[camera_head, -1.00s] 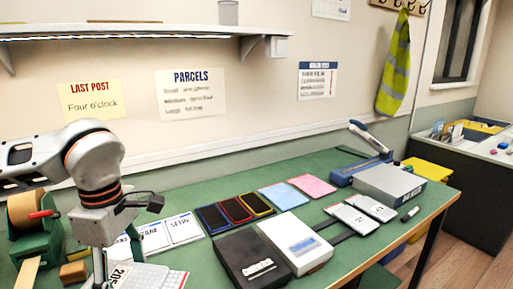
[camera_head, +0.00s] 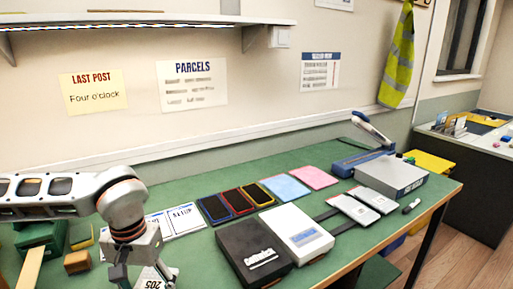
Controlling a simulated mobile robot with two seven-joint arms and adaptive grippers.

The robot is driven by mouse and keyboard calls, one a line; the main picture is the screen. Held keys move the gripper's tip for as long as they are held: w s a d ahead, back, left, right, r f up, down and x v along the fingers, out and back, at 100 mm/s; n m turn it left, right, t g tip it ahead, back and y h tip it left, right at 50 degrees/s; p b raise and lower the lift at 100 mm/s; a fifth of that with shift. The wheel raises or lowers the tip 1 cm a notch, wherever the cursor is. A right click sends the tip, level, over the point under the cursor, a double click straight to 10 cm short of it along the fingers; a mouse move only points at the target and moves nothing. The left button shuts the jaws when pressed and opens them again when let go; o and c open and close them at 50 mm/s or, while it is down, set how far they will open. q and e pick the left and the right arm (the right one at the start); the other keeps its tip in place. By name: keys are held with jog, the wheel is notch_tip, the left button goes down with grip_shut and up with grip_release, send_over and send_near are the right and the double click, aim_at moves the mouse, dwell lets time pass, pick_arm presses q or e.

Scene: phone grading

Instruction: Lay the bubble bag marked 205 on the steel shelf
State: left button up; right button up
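The bubble bag marked 205 (camera_head: 152,280) shows as a pale patch with an upside-down label at the bottom edge, lower left; most of it is cut off or hidden. My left gripper (camera_head: 142,278) points down over it, and the label sits between its finger links. The fingertips are out of frame, but the bag moves along with the gripper, so it appears held. The pale grey wall shelf (camera_head: 130,20) runs along the top left, on brackets, well above the gripper. I cannot tell if it is the steel one. My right gripper is not in view.
A green tape dispenser stands at left. The table's back strip is clear.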

pick_arm(q)
notch_tip(320, 180, up, 14)
jog(key=w+a+n, duration=0.2)
jog(key=a+n, duration=0.1)
jog(key=n, duration=0.3)
jog(key=f, duration=1.2)
jog(key=f+b, duration=0.1)
jog(key=f, duration=0.6)
jog(key=shift+s+d, duration=0.1)
jog(key=shift+s, duration=0.15)
jog(key=shift+f, duration=0.1)
jog(key=o, duration=1.3)
jog(key=shift+o, duration=0.2)
